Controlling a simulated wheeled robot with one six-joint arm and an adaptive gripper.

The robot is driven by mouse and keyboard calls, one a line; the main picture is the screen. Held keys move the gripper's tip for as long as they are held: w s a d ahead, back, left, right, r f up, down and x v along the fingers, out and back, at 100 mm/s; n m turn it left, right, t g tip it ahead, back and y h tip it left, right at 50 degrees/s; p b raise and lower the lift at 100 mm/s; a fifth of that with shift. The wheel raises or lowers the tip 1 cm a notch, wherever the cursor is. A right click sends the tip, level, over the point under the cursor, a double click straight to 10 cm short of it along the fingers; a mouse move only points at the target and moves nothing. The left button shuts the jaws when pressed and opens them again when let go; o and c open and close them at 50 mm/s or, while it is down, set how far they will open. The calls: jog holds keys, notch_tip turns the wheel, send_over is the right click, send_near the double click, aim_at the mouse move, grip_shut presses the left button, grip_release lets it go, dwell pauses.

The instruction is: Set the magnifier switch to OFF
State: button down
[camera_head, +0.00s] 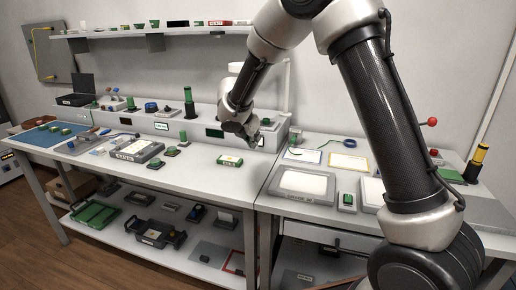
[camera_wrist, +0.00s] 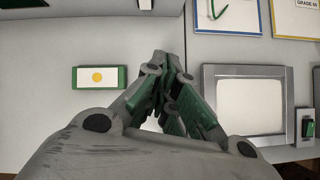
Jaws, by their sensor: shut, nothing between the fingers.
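My gripper (camera_head: 250,136) is shut and empty above the back right part of the left bench. It also shows in the wrist view (camera_wrist: 172,66), with its fingertips together. I cannot single out the magnifier switch with certainty. A white post (camera_head: 287,85) with a side arm, perhaps the magnifier's stand, rises behind my gripper, which partly hides the area at its foot. A small box with a green switch (camera_head: 347,200) stands beside a framed light panel (camera_head: 304,184). The switch also shows at the right edge of the wrist view (camera_wrist: 308,126), apart from my gripper.
A green box with a yellow dot (camera_head: 230,160) lies on the bench left of my gripper, also in the wrist view (camera_wrist: 99,77). Framed sheets (camera_head: 349,162) lie on the right bench. A long grey console (camera_head: 150,122) runs along the back. The bench front is largely clear.

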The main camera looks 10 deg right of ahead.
jog(key=w+f+n, duration=0.1)
jog(key=w+f, duration=0.1)
jog(key=w+d+f+n, duration=0.1)
jog(key=w+f, duration=0.1)
jog(key=w+f+n, duration=0.1)
jog(key=f, duration=0.2)
jog(key=shift+w+d, duration=0.2)
jog(key=shift+w, duration=0.2)
jog(key=w, duration=0.1)
jog(key=w+d, duration=0.1)
jog(key=w+f, duration=0.1)
jog(key=shift+d, duration=0.3)
jog(key=shift+w+d, duration=0.3)
jog(key=shift+w, duration=0.1)
